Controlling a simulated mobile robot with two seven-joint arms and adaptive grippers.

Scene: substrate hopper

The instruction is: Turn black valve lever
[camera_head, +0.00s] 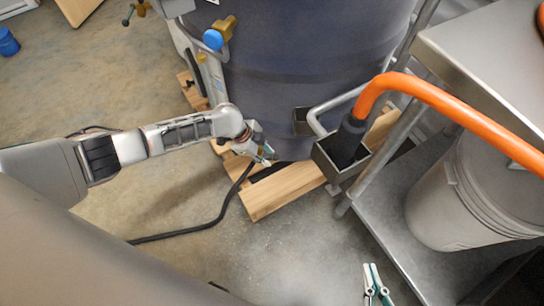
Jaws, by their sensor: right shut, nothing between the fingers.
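I cannot clearly make out a black valve lever. A brass valve with a round blue handle (214,39) is on the side of the large dark hopper (300,60). Another small fitting with dark green, ball-ended handles (130,14) shows at the top left. My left gripper (267,156) is low at the hopper's front, by the wooden pallet, below the blue-handled valve and apart from it. Its fingers are small and turned away, so their opening is unclear. My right gripper (374,284) is at the bottom edge, shut and empty, over the floor, away from the valves.
An orange hose (440,98) arches into a grey metal holder (343,160) right of the hopper. A steel table (490,50) and a grey bucket (460,200) stand at the right. A black cable (190,232) crosses the floor. Floor at the left is mostly clear.

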